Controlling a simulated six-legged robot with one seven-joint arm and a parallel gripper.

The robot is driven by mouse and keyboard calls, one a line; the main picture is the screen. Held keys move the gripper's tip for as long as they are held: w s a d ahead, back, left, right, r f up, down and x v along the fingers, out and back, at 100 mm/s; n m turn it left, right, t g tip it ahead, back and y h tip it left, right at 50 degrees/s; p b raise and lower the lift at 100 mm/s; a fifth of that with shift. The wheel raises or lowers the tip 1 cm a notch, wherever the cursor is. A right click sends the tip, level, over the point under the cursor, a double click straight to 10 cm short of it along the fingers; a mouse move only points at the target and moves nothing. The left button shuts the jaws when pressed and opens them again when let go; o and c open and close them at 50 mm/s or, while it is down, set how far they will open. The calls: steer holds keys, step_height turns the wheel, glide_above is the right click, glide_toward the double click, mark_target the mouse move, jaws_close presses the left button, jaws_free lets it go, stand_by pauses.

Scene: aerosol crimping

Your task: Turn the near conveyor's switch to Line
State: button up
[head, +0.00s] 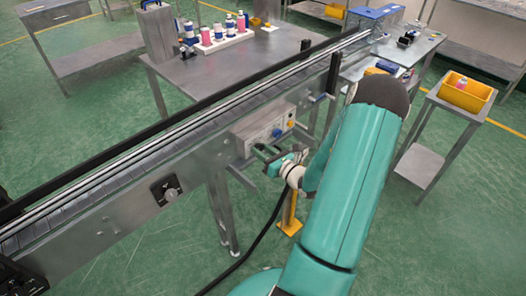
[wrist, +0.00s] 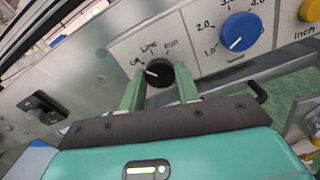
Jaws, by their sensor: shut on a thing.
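The near conveyor's control panel (head: 262,128) is on the conveyor's side. Its black rotary switch (wrist: 159,73) shows in the wrist view, under handwritten labels that seem to read Off, Line and a third word I cannot read surely. The white pointer mark on the switch faces left, towards the Off label. My gripper (wrist: 160,84) has one green finger on each side of the switch and is shut on it. In the head view my gripper (head: 278,160) is at the panel's front, and the switch is hard to make out.
A blue dial (wrist: 240,31) with numbers and a yellow button (wrist: 310,10) marked Inch sit right of the switch. A black fitting (wrist: 42,107) is on the left. The conveyor (head: 130,172) runs diagonally, with a small table holding a yellow bin (head: 466,95) at right.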

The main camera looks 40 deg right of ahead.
steer(key=m, duration=0.4)
steer(key=shift+m, duration=1.7)
steer(key=o, duration=1)
steer(key=shift+s, duration=0.1)
steer(key=s, duration=1.3)
steer(key=shift+s+d, duration=0.2)
steer(key=shift+s, duration=0.15)
